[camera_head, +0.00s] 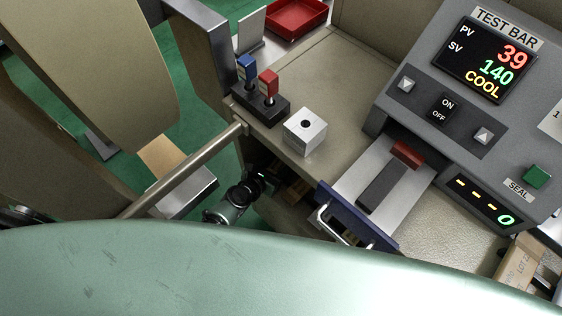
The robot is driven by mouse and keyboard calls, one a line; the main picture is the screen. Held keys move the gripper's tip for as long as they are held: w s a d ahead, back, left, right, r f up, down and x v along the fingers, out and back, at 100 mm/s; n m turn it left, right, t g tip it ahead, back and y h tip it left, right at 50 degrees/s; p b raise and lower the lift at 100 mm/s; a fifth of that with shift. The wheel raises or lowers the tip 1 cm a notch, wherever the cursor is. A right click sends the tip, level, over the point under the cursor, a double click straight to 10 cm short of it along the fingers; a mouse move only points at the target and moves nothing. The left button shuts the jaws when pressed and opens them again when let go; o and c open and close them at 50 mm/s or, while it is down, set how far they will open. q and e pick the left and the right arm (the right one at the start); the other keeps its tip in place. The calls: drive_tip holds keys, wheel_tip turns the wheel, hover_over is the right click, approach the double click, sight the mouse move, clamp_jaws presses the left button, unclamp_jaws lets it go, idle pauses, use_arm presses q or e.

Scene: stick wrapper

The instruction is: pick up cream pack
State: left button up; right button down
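No thing is clearly recognisable as the cream pack. A tan box with printed "LOT" lettering (520,262) shows at the lower right, partly cut off by my pale green body; I cannot tell whether it is the pack.
A grey sealing machine (460,115) reading 39, 140 and COOL stands at right, with a blue-fronted drawer (345,220) below. A metal block with a hole (305,131) and a black base with blue and red levers (262,104) sit on the bench. A red tray (297,18) lies behind.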

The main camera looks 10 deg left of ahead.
sight(278, 166)
use_arm(q)
drive_tip(key=shift+s+d+r+p, duration=0.1)
drive_tip(key=shift+s+r+p, duration=0.1)
drive_tip(key=shift+r+p, duration=0.3)
wheel_tip(278, 166, up, 6)
drive_tip(key=p, duration=0.5)
drive_tip(key=shift+r+p, duration=0.25)
drive_tip(key=shift+p, duration=0.1)
drive_tip(key=s+d+b, duration=0.2)
drive_tip(key=s+d, duration=0.1)
drive_tip(key=s, duration=0.6)
drive_tip(key=s+d+b, duration=0.2)
drive_tip(key=s+d, duration=0.2)
drive_tip(key=s, duration=0.5)
drive_tip(key=shift+d+f, duration=0.25)
drive_tip(key=shift+s, duration=0.1)
